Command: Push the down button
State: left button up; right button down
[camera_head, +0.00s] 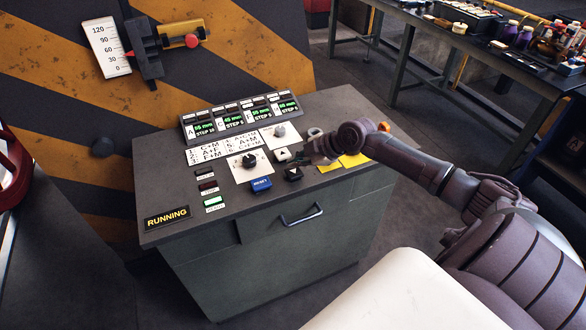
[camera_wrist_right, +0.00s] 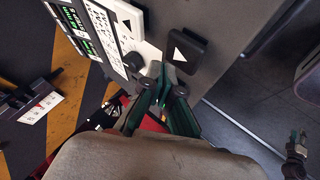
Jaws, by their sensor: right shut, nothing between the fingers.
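The black button with a white triangle (camera_head: 293,174), which I take as the down button, sits near the front edge of the console top. A white button with a dark triangle (camera_head: 283,154) is just behind it. In the right wrist view the black button (camera_wrist_right: 186,52) and the white button (camera_wrist_right: 129,17) lie beyond the fingertips. My right gripper (camera_head: 309,159) is shut and empty, just right of the buttons; its fingertips (camera_wrist_right: 165,76) appear close to the black button. I cannot tell whether they touch it.
The grey console (camera_head: 165,190) also carries a blue reset button (camera_head: 261,184), a black knob (camera_head: 249,160), a grey knob (camera_head: 280,131) and a row of step displays (camera_head: 240,118). A drawer handle (camera_head: 302,214) sticks out in front. A cluttered table (camera_head: 408,20) stands at the back right.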

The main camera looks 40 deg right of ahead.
aim_at(296, 172)
notch_tip(296, 172, up, 6)
jog(key=p, duration=0.4)
dwell(0.4)
dwell(0.7)
